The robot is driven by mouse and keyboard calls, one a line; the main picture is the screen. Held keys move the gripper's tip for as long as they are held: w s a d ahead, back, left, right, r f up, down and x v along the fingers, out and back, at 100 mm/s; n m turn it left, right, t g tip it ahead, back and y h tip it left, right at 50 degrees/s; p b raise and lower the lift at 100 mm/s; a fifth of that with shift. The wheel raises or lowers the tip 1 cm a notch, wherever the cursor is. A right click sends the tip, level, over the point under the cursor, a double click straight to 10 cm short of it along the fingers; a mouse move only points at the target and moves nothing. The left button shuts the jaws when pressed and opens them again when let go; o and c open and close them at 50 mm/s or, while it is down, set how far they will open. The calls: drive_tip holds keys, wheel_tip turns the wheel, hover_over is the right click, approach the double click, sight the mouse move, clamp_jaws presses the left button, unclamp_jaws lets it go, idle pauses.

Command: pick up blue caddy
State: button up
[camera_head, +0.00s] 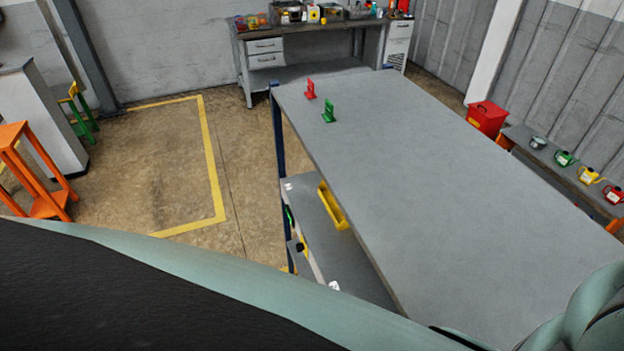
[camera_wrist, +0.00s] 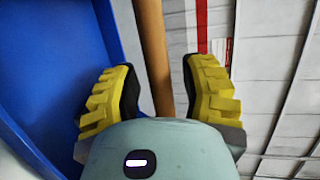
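In the wrist view, a blue panel, which looks like part of the blue caddy (camera_wrist: 75,70), fills the left side. A brown wooden-looking bar (camera_wrist: 150,40) runs down from the top edge between the fingers of my gripper (camera_wrist: 157,72); it may be the caddy's handle. The yellow, black-padded fingers stand apart on either side of the bar, with a narrow gap on each side. The gripper is open. How the bar joins the blue panel is hidden. The blue caddy and my gripper do not show in the head view.
A long grey table (camera_head: 430,170) holds a red stand (camera_head: 310,89) and a green stand (camera_head: 328,111). A yellow tray (camera_head: 332,206) lies on its lower shelf. A workbench (camera_head: 320,75) stands behind. The yellow-marked floor (camera_head: 150,160) is clear.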

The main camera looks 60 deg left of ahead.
clamp_jaws()
drive_tip(key=shift+r, duration=0.2)
idle(0.4)
